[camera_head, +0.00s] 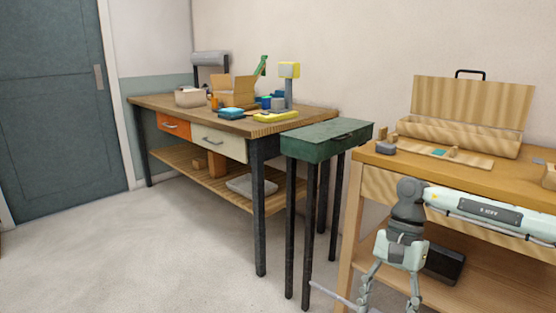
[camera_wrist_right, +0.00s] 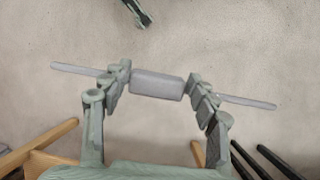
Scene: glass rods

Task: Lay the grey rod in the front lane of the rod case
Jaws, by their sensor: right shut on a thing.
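The grey rod (camera_wrist_right: 157,85) has a thick middle and thin ends. My right gripper (camera_wrist_right: 160,86) is shut on it, with a finger at each end of the thick part, and the thin ends stick out past the fingers. In the head view my right gripper (camera_head: 390,303) hangs low in front of the right workbench, and one thin rod end (camera_head: 330,294) shows to its left. The wooden rod case (camera_head: 450,137) stands open at the back of that bench, its lid (camera_head: 470,100) raised behind it. Its lanes cannot be made out.
On the right workbench (camera_head: 530,177), a wooden board (camera_head: 470,160) with small pieces lies before the case, and a dark grey object (camera_head: 385,148) sits near the left edge. A green stand (camera_head: 325,138) is left of the bench. A cluttered workbench (camera_head: 180,106) stands farther left. Open floor lies at left.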

